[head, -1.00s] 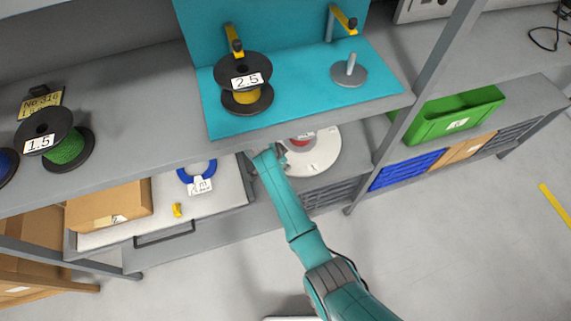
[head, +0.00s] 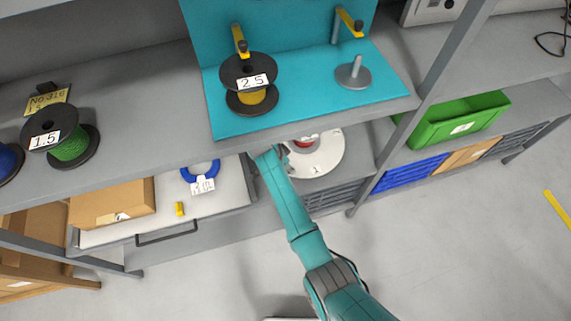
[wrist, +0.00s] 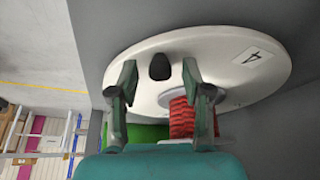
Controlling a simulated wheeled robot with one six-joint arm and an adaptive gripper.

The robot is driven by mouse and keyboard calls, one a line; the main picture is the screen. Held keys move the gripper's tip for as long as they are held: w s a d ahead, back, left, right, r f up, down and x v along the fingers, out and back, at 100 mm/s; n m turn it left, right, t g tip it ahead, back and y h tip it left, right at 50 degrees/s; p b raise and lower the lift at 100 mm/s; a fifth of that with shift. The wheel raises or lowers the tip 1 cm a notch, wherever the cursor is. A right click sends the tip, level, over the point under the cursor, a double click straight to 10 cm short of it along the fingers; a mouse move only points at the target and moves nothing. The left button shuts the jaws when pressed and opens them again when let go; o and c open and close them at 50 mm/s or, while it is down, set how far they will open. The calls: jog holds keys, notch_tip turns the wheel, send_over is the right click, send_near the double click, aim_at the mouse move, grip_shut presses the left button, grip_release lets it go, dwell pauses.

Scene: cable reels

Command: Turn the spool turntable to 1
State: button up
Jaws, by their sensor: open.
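The spool turntable is a white disc (head: 325,160) on the lower level under the bench shelf, partly hidden by the shelf edge and my arm. A small label on its near side seems to read 1 in the head view. In the wrist view the disc (wrist: 220,52) carries a label reading 4 (wrist: 252,52), a dark peg or knob (wrist: 160,66) and a red spool (wrist: 182,118). My gripper (wrist: 158,80) is open, with one finger on each side of the knob and visible gaps. In the head view my gripper is mostly hidden at the disc's left side.
The shelf above holds a yellow-wire reel (head: 251,92) labelled 2.5 and a green reel (head: 70,146) labelled 1.5. An open drawer (head: 225,200) with a blue coil (head: 200,171) and a cardboard box (head: 112,200) lies left of my arm. A green bin (head: 460,118) stands right.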

jog(key=s+a+r, duration=0.1)
jog(key=s+a, duration=0.2)
jog(key=s+a+r, duration=0.2)
jog(key=s+a, duration=0.1)
jog(key=a, duration=0.1)
jog(key=s+a+r, duration=0.1)
jog(key=s+a, duration=0.2)
jog(key=shift+a+r, duration=0.3)
jog(key=shift+s, duration=0.1)
dwell(0.4)
